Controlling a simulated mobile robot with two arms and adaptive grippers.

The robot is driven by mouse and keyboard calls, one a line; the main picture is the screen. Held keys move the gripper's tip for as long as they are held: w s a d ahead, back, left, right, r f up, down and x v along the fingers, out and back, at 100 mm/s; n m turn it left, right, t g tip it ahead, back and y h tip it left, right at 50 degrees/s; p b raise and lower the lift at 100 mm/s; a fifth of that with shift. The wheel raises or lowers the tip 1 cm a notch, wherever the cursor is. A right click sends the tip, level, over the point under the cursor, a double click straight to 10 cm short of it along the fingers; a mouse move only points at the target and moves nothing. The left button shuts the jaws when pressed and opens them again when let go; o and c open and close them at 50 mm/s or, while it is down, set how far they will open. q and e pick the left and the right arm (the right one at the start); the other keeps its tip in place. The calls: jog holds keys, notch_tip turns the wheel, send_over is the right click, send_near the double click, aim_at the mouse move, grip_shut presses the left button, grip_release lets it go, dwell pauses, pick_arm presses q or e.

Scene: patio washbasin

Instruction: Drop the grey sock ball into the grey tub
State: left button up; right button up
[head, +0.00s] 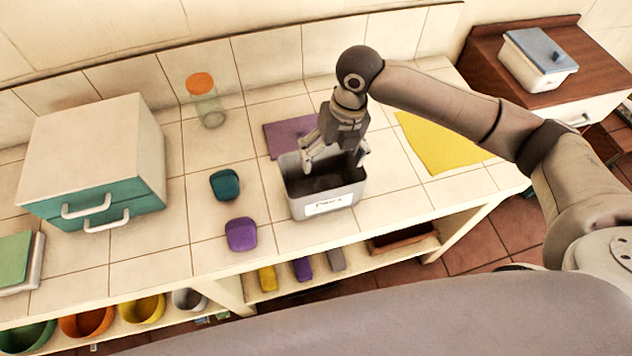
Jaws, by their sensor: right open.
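The grey tub (322,206) stands upright on the tiled counter, with a white label on its front. My right gripper (335,163) points down over the tub's opening, its fingers spread apart with nothing visible between them. The tub's inside is dark, and I cannot make out clearly whether the grey sock ball lies in it. No grey sock ball shows on the open counter. My left gripper is not in view.
A teal ball (225,185) and a purple ball (241,234) lie left of the tub. A purple cloth (284,136) and yellow cloth (438,146) lie behind and right. A drawer box (95,150) and orange-lidded jar (207,106) stand left.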

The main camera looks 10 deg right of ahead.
notch_tip(320, 180, up, 10)
jog(key=d, duration=0.1)
jog(key=shift+d, duration=0.35)
